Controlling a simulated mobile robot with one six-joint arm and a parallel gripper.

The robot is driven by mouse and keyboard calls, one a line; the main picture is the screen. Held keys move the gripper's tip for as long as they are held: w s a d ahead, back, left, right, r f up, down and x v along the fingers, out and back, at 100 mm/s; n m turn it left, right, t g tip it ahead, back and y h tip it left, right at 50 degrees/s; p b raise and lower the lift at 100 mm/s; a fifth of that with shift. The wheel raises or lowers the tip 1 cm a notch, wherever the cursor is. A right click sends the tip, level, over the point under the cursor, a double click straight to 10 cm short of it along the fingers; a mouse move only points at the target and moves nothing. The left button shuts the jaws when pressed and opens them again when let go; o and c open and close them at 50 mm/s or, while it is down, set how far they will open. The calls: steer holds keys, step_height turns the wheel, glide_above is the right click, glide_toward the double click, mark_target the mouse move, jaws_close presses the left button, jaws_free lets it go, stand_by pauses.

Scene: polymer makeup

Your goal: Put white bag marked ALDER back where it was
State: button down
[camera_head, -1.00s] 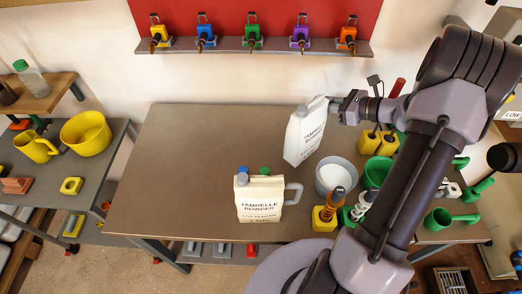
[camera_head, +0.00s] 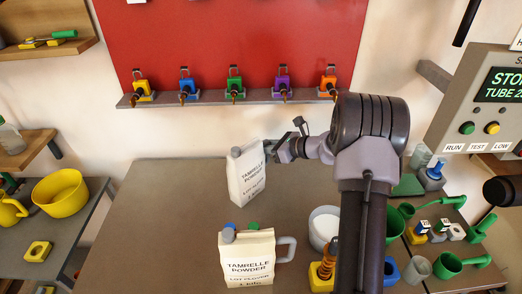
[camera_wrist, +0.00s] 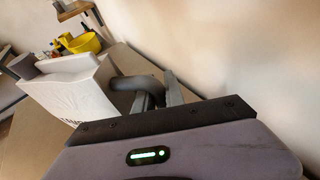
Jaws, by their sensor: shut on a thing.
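A white jug-shaped container (camera_head: 246,176) marked TAMRELLE POWDER is over the back of the brown table; its lot line is too small to read surely. It leans slightly. My gripper (camera_head: 272,149) is at its right side, shut on its handle. In the wrist view the white container (camera_wrist: 78,95) stands left of my gripper (camera_wrist: 160,98), whose fingers are around the dark handle (camera_wrist: 138,84). I cannot tell whether its base touches the table. A second, cream container (camera_head: 247,258), marked TAMRELLE POWDER, LOT CLOVER, stands nearer, with a grey handle at right.
A white bowl (camera_head: 324,226) and a yellow-based tool (camera_head: 321,275) stand right of the cream container. Green scoops (camera_head: 447,265) and small blocks are farther right. A red board (camera_head: 230,40) with a shelf of coloured clips (camera_head: 234,97) is behind. The table's left part (camera_head: 155,220) is clear.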

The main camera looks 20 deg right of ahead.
steer(key=c, duration=1.4)
jaws_free()
steer(key=shift+r, duration=0.1)
steer(key=p+v, duration=0.3)
steer(key=v, duration=0.9)
steer(key=shift+s, duration=0.1)
